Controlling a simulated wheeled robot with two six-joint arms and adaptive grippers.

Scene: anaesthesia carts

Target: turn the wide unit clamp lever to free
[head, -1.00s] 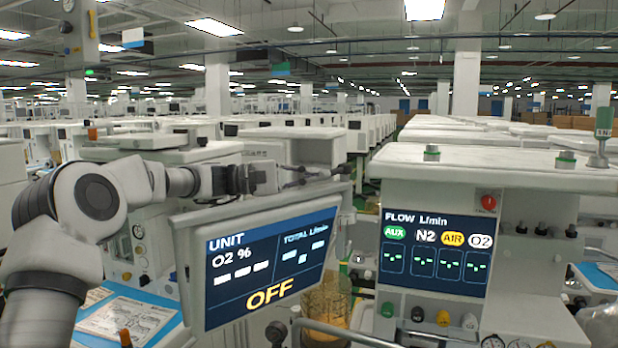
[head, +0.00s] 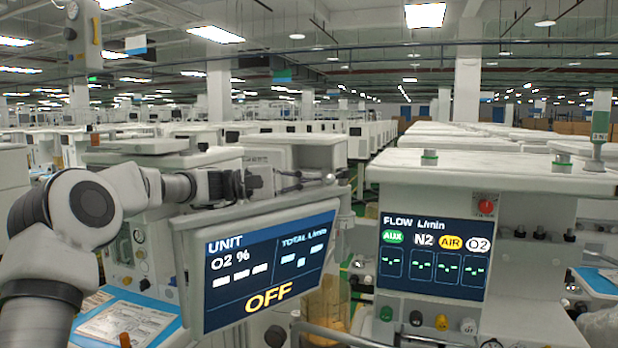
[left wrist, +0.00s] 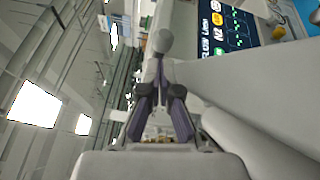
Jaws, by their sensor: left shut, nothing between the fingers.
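The wide unit's slanted screen (head: 262,268) reads "UNIT", "O2 %", "TOTAL L/min" and "OFF" in the head view. My left gripper (head: 326,178) is just above the top right corner of this screen's housing, pointing right. Its fingers are closed together and empty. In the left wrist view the dark fingers (left wrist: 160,82) converge, and a rounded grey knob (left wrist: 161,42) on a short stem shows at their tips. It looks like the end of the clamp lever, but I cannot tell whether the fingers touch it. The rest of the lever is hidden. My right gripper is out of view.
A flow panel (head: 433,254) with AUX, N2, AIR and O2 columns stands to the right, below a white cart top (head: 490,170). A red knob (head: 486,206) sits above it. A rail (head: 345,334) crosses below. A blue tray with papers (head: 125,322) is at lower left.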

